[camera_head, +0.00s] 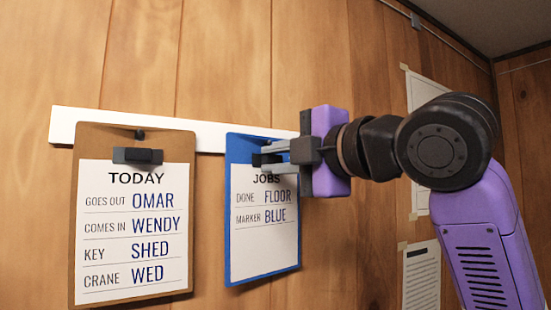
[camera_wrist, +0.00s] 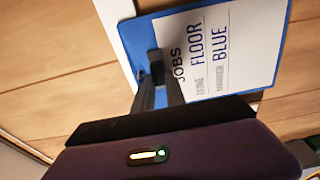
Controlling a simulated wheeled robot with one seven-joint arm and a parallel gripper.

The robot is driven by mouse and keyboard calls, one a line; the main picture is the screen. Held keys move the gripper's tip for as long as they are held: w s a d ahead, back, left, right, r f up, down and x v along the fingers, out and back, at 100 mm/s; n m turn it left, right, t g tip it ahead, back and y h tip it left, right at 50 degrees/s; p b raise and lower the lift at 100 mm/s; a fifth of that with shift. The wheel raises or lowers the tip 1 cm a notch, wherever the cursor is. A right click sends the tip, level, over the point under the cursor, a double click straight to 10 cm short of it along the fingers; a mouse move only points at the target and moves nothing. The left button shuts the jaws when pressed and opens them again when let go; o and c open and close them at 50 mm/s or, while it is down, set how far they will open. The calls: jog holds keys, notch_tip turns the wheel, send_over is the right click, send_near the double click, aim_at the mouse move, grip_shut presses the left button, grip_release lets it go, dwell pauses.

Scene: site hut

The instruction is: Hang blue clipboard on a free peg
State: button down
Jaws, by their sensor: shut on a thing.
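The blue clipboard (camera_head: 232,215) carries a white sheet headed JOBS and hangs upright against or close to the white rail (camera_head: 215,138). My gripper (camera_head: 268,153) comes in from the right and is shut on the clipboard near its dark clip. In the wrist view the clipboard (camera_wrist: 200,10) lies ahead of my gripper (camera_wrist: 152,72), whose fingertips are at its clip end. A brown clipboard (camera_head: 87,150) headed TODAY hangs on the rail to the left, with a dark peg (camera_head: 139,134) at its top. Whether a peg passes through the blue clipboard is hidden.
The wall is wood panelling (camera_head: 225,60). White sheets (camera_head: 421,275) are fixed to the wall on the right, partly behind my arm. The brown clipboard stands a small gap left of the blue one. The wall below the clipboards is bare.

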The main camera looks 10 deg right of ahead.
jog(key=c, duration=1.3)
grip_release()
